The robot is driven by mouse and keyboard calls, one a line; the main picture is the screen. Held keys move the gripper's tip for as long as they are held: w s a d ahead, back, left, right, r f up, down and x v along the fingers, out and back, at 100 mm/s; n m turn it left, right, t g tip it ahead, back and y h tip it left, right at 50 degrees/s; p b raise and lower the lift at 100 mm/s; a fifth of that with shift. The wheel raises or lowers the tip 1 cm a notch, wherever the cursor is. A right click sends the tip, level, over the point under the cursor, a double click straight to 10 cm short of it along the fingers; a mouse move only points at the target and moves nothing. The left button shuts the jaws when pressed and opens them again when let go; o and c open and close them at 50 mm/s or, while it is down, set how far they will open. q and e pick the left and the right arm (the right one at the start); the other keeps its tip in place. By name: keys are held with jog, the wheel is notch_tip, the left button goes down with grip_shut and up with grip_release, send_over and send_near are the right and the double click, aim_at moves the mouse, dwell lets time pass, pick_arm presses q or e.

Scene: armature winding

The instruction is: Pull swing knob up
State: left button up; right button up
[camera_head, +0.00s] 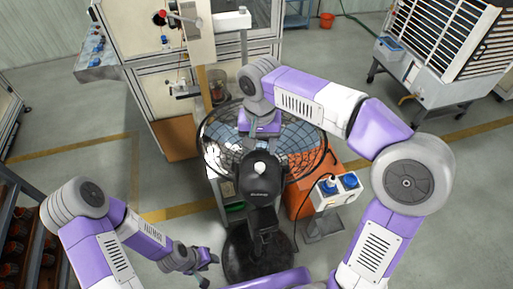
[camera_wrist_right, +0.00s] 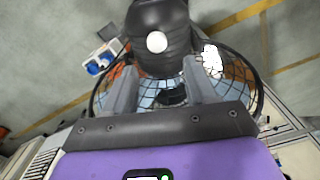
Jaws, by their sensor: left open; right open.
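A black standing fan with a wire cage (camera_head: 213,127) has a dark motor housing (camera_head: 257,187) facing me. A small white round swing knob (camera_head: 260,169) sits on top of the housing. In the right wrist view the knob (camera_wrist_right: 157,42) shows just beyond and between the fingertips, not gripped. My right gripper (camera_head: 262,138) reaches down over the cage; its two grey fingers (camera_wrist_right: 158,74) are apart with nothing held. Whether they touch the fan I cannot tell. My left gripper (camera_head: 207,266) is open and empty, low to the left of the fan's base.
A box with blue sockets (camera_head: 337,189) stands right of the fan, with a cable running from it. An orange panel (camera_head: 301,197) lies under the fan's right side. A white machine (camera_head: 150,55) stands behind; a dark rack (camera_head: 25,240) stands at left.

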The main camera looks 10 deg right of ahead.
aim_at(260, 165)
jog(key=shift+s+f, duration=0.95)
jog(key=shift+f, duration=0.3)
jog(key=f, duration=0.1)
jog(key=w+f, duration=0.1)
jog(key=f, duration=0.1)
jog(key=shift+f, duration=0.5)
jog(key=shift+s, duration=0.25)
jog(key=shift+w, duration=0.2)
jog(key=c, duration=0.4)
grip_shut()
